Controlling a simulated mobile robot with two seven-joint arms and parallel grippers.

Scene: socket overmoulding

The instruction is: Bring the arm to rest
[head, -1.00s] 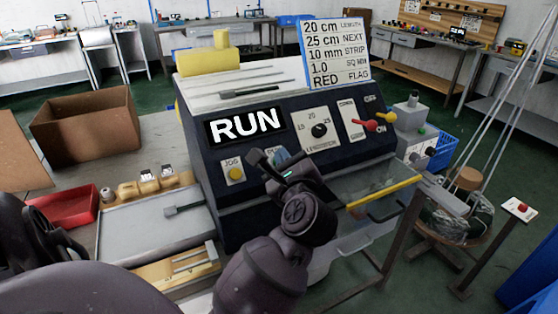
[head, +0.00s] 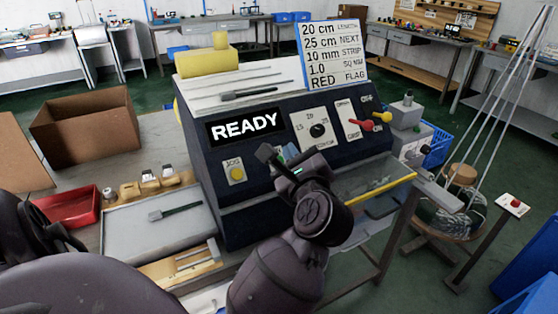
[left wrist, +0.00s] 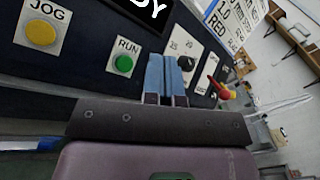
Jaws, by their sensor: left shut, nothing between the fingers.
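My left gripper (head: 277,158) is in front of the sloped dark control panel (head: 215,195) of the machine. In the left wrist view its two blue fingers (left wrist: 170,72) are shut together with nothing between them. They point at the panel between the green RUN button (left wrist: 123,64) and the dial (left wrist: 203,85); I cannot tell if they touch it. The display (head: 244,126) reads READY. The yellow JOG button (head: 237,173) is left of the gripper. My right gripper is not in view.
A spec board (head: 334,52) stands on top of the machine. A red tray (head: 68,206) and cardboard box (head: 88,125) lie left. A yellow-edged guard (head: 385,187) is close to my arm's right.

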